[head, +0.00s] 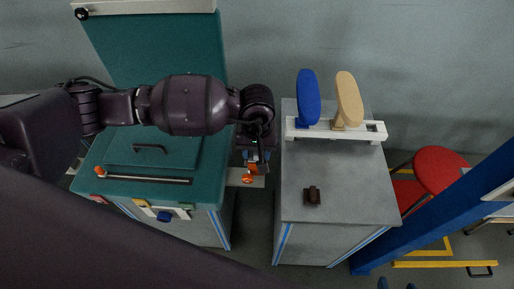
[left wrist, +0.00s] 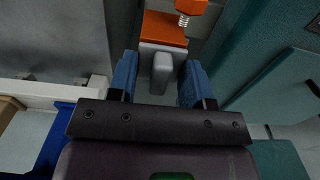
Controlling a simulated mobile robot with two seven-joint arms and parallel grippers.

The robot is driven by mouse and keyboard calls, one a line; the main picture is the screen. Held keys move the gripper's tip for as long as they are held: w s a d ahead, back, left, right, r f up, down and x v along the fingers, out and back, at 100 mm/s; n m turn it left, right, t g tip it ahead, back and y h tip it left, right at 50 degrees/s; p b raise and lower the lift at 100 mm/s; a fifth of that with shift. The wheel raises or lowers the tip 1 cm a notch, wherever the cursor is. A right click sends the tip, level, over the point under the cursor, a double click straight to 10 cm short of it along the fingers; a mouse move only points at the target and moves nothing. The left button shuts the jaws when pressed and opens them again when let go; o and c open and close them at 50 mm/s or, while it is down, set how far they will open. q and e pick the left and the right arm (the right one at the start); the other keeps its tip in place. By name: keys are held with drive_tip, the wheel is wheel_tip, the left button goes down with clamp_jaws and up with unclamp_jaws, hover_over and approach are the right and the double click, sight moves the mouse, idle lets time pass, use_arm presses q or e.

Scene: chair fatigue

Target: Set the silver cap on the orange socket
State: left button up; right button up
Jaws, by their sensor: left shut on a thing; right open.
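My left gripper (head: 256,160) hangs over the gap between the teal bench and the grey cabinet. In the left wrist view its blue fingers (left wrist: 158,80) are shut on the silver cap (left wrist: 161,68), a pale grey block with a narrower tongue. An orange block (left wrist: 164,27), perhaps the orange socket, lies just beyond the cap; I cannot tell whether they touch. A second orange piece with a coil spring (left wrist: 186,8) shows at the top edge. In the head view an orange part (head: 249,178) shows just below the gripper. My right gripper is not in view.
The grey cabinet (head: 340,175) carries a white rack with a blue paddle (head: 308,97) and a tan paddle (head: 348,99), and a small dark brown piece (head: 312,196). A teal bench (head: 205,190) with handles stands left. A red stool (head: 440,170) and blue post (head: 430,220) are right.

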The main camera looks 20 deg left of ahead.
use_arm(q)
drive_tip(key=shift+f, duration=0.25)
use_arm(e)
drive_tip(key=shift+f, duration=0.15)
use_arm(q)
drive_tip(key=o, duration=0.9)
wheel_tip(320, 180, up, 4)
drive_tip(key=shift+w+f, duration=0.1)
wheel_tip(320, 180, up, 6)
drive_tip(key=shift+f+p, duration=0.2)
drive_tip(key=shift+p, duration=0.15)
drive_tip(key=shift+r, duration=0.75)
use_arm(e)
drive_tip(key=shift+w+r, duration=0.15)
drive_tip(key=shift+r, duration=0.35)
drive_tip(key=shift+w+r, duration=0.15)
drive_tip(key=shift+r, duration=0.35)
